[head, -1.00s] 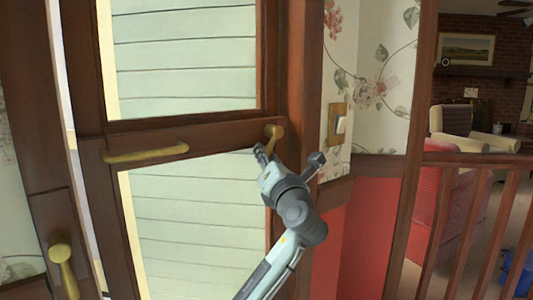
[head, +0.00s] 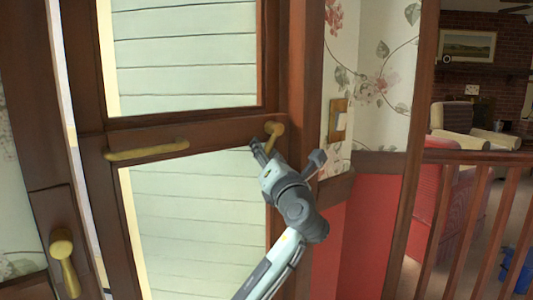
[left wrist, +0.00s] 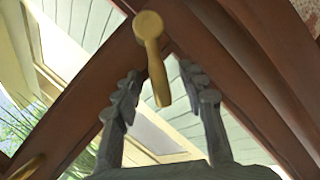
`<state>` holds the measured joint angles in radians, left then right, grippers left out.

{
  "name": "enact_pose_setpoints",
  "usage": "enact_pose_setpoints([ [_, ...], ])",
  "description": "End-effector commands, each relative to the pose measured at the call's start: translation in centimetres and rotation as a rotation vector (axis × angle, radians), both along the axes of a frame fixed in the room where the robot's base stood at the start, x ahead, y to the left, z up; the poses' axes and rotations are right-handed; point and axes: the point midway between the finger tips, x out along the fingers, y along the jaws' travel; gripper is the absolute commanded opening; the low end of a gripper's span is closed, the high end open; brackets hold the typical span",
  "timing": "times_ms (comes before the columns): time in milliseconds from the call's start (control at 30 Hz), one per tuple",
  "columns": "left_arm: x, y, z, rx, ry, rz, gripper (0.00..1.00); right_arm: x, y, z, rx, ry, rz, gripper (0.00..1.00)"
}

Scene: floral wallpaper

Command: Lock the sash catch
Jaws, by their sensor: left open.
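A brass sash catch (head: 273,130) with a round knob and a short lever sits on the window's brown middle rail, near its right end. Its lever hangs down, slightly tilted. My left gripper (head: 287,153) is open just below and in front of the catch. In the left wrist view the catch (left wrist: 152,50) shows ahead, its lever pointing down between the two spread fingers. I see no finger closed on it. In the head view the lever's lower end is close to the left finger; I cannot tell whether they touch. My right gripper is not in view.
A brass pull handle (head: 147,150) is on the left of the same rail. Another brass lever handle (head: 64,262) is at lower left. A light switch (head: 339,121) is on the wall right of the frame. A wooden railing (head: 470,215) stands at far right.

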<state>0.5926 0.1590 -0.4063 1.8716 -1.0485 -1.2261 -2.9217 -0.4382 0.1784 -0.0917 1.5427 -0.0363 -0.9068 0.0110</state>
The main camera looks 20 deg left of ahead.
Motion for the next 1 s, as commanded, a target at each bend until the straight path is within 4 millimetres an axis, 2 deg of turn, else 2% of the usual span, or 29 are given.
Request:
enact_pose_setpoints([
  [500, -5.2, -4.3, -1.5, -0.002, 0.002, -0.002, 0.41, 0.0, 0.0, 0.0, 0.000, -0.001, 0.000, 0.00],
  [900, -5.9, -4.8, -1.7, -0.001, 0.002, -0.001, 0.41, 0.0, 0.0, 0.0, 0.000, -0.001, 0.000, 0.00],
  [1000, -5.6, -4.9, -1.8, -0.002, 0.000, -0.012, 0.29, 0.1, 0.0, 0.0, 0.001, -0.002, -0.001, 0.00],
])
